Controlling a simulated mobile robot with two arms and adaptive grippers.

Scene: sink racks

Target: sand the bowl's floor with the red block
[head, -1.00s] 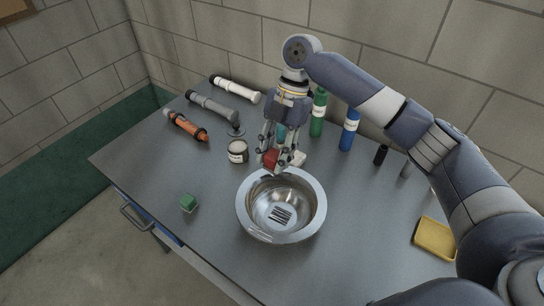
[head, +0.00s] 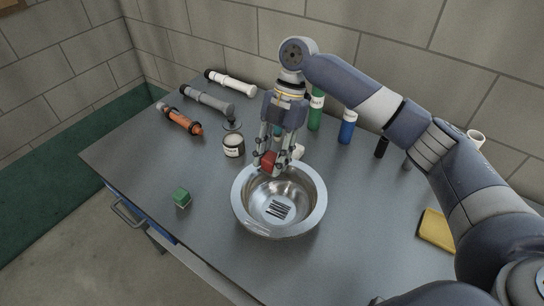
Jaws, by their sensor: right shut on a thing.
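The metal bowl (head: 240,211) stands upright on the grey table, with a patch of dark stripes (head: 277,208) on its floor. My right gripper (head: 273,167) points down at the bowl's far rim and is shut on the red block (head: 268,161). The block is at about the height of the rim, clear of the bowl's floor; whether it touches the rim I cannot tell. The fingers hide part of the block. My left gripper is out of view.
A green block (head: 182,198) lies left of the bowl, and a small jar (head: 233,146) stands behind it. Green (head: 316,110) and blue (head: 347,128) bottles stand at the back. A yellow sponge-like block (head: 436,231) lies at right. Several tubes lie at the back left.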

